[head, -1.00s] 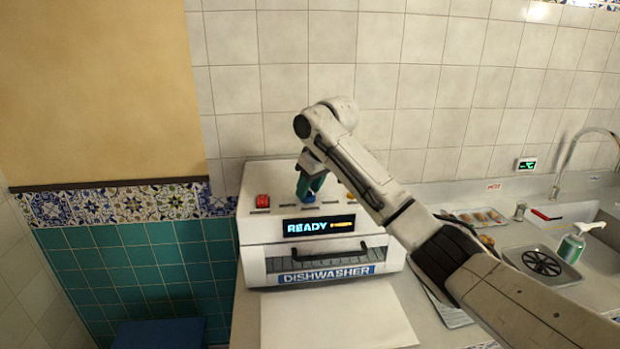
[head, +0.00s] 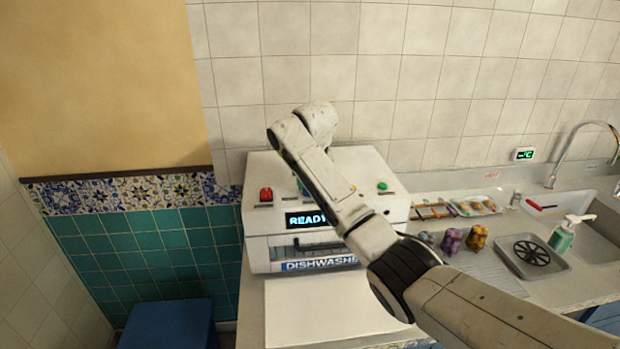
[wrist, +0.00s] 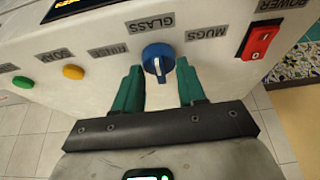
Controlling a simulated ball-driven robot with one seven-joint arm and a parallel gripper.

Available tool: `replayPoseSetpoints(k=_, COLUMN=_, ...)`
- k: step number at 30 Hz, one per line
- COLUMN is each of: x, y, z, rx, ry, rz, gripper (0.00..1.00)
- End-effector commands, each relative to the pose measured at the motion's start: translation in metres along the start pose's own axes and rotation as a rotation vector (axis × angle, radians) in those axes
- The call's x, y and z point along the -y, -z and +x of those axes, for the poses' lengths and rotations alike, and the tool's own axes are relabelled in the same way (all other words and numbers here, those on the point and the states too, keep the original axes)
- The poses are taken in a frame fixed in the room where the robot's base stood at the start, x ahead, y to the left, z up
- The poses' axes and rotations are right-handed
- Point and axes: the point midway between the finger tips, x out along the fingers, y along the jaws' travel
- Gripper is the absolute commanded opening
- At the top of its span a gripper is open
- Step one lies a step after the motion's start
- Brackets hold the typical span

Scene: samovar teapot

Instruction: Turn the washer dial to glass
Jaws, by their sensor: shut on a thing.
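The blue dial (wrist: 157,56) is in the middle of the wrist view, on the white dishwasher panel, with a white mark on its lower side. The printed GLASS label (wrist: 154,24) shows upside down above it, with the MUGS label (wrist: 206,34) to the right. The mark points down in the picture, away from GLASS. My gripper (wrist: 158,68) has its green fingers on either side of the dial and is shut on it. In the head view my arm hides the dial and most of the gripper; the dishwasher (head: 257,228) stands against the tiled wall.
A red power switch (wrist: 260,42) is close to the right of the gripper in the wrist view; yellow (wrist: 73,72) and green (wrist: 22,82) buttons are at left.

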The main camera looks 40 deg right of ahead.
Motion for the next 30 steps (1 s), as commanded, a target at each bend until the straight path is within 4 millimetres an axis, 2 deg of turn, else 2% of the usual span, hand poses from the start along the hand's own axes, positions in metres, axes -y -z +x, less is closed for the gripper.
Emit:
replayPoseSetpoints(k=13, x=0.0004, y=0.0003, z=0.0, rx=-0.001, ry=-0.003, rz=0.007, gripper=0.1)
replayPoseSetpoints(k=14, x=0.0004, y=0.0003, z=0.0, rx=-0.001, ry=-0.002, rz=0.007, gripper=0.42)
replayPoseSetpoints(k=18, x=0.0003, y=0.0003, z=-0.0001, rx=-0.001, ry=-0.003, rz=0.007, gripper=0.56)
replayPoseSetpoints(k=21, x=0.0003, y=0.0002, z=-0.0001, rx=-0.001, ry=-0.003, rz=0.007, gripper=0.63)
replayPoseSetpoints(k=30, x=0.0006, y=0.0004, z=-0.0045, rx=-0.002, ry=-0.002, rz=0.007, gripper=0.63)
